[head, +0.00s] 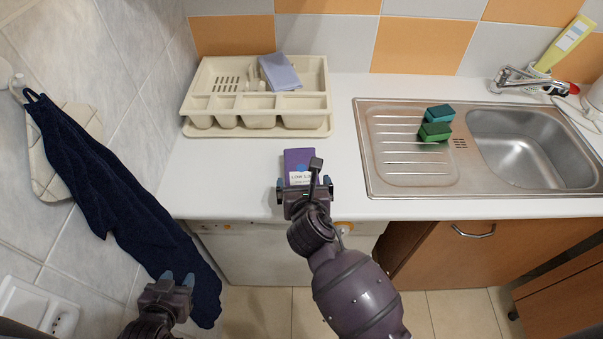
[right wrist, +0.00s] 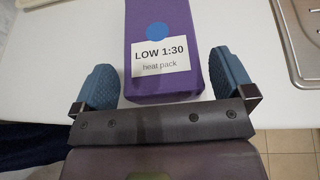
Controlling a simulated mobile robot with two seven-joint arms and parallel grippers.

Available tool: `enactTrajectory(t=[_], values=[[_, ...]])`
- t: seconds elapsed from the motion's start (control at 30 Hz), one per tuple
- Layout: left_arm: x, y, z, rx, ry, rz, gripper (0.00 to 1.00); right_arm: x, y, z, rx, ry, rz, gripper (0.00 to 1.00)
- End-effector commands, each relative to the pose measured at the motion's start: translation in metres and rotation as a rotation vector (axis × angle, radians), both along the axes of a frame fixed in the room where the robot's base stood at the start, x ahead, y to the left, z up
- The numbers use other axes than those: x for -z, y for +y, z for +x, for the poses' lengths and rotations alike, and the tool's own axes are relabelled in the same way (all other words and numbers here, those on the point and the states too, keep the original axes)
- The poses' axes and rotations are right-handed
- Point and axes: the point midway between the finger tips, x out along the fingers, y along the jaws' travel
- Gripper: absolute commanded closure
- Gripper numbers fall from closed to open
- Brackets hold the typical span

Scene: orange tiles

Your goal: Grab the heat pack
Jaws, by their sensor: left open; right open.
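The heat pack (head: 299,161) is a purple block with a white label, lying on the white counter near its front edge. In the right wrist view the heat pack (right wrist: 165,80) shows a blue dot and a label reading "LOW 1:30 heat pack". My right gripper (head: 305,185) is open at the pack's near end. In the right wrist view its blue fingertips (right wrist: 165,82) stand on either side of the pack's near part, with a gap on each side. My left gripper (head: 178,279) is open and empty at the lower left, in front of the dark blue towel.
A cream dish rack (head: 256,121) with a folded blue cloth (head: 280,72) stands behind the pack. A steel sink (head: 380,185) with two sponges (head: 436,122) is to the right. A dark blue towel (head: 110,190) hangs at left. The counter beside the pack is clear.

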Motion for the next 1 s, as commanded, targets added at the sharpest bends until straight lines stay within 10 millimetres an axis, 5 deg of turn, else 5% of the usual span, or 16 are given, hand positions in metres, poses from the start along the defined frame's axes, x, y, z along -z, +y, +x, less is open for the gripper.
enactTrajectory(t=[0.2, 0.53, 0.83, 1.0], values=[[-0.001, 0.0, 0.0, 0.001, 0.0, 0.001, 0.57, 0.009, 0.002, 0.022, 0.001, 0.0, 0.0, 0.0], [-0.001, 0.0, 0.0, 0.0, 0.001, 0.0, 0.57, 0.011, 0.003, 0.026, 0.0, 0.0, 0.001, 0.0], [-0.001, 0.0, -0.001, 0.0, 0.002, 0.0, 0.57, 0.011, 0.003, 0.025, 0.0, 0.0, 0.0, 0.46], [-0.001, 0.0, -0.001, 0.0, 0.003, 0.0, 0.57, 0.01, 0.003, 0.026, -0.001, -0.002, 0.001, 0.47]])
